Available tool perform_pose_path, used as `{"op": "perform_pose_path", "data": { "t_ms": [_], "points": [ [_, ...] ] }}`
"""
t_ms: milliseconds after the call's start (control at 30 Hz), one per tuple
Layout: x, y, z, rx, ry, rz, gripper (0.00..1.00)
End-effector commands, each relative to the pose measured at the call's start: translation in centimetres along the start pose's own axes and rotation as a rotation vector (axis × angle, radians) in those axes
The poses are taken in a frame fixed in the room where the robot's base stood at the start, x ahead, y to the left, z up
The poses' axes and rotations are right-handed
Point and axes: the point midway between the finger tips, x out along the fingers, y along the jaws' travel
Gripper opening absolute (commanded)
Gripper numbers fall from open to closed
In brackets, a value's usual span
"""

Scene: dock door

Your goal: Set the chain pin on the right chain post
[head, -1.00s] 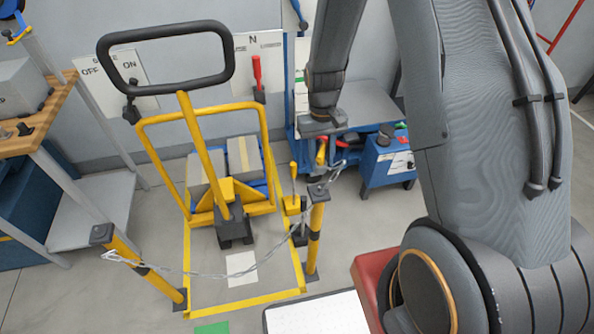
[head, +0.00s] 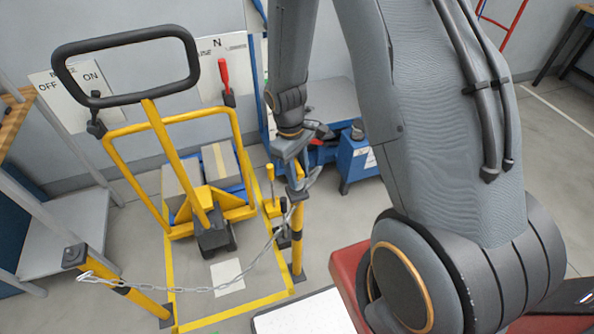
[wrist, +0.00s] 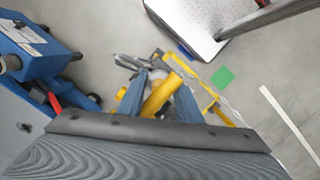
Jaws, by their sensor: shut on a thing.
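The right chain post (head: 298,240) is yellow with dark bands and a dark top. My gripper (head: 297,168) is directly above that top in the head view. It is shut on the yellow chain pin (wrist: 158,97), which shows between the blue-grey fingers in the wrist view. The pin's lower end is hidden, so I cannot tell whether it touches the post. The grey chain (head: 200,289) sags from the left chain post (head: 137,298) up to the pin beside the right post.
A yellow hand truck (head: 160,150) with boxes stands inside a yellow floor outline behind the chain. A blue machine (head: 358,160) stands behind the gripper. A white-topped block (head: 305,315) and a red block (head: 345,275) are near my base.

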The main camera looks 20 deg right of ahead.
Motion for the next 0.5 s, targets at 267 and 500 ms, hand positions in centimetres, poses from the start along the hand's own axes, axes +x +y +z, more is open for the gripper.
{"op": "perform_pose_path", "data": {
  "t_ms": [267, 500],
  "points": [
    [1.34, 0.02, -0.22, 0.0, 0.001, 0.0, 0.02],
    [1.26, 0.01, -0.2, 0.001, 0.001, 0.0, 0.02]
  ]
}}
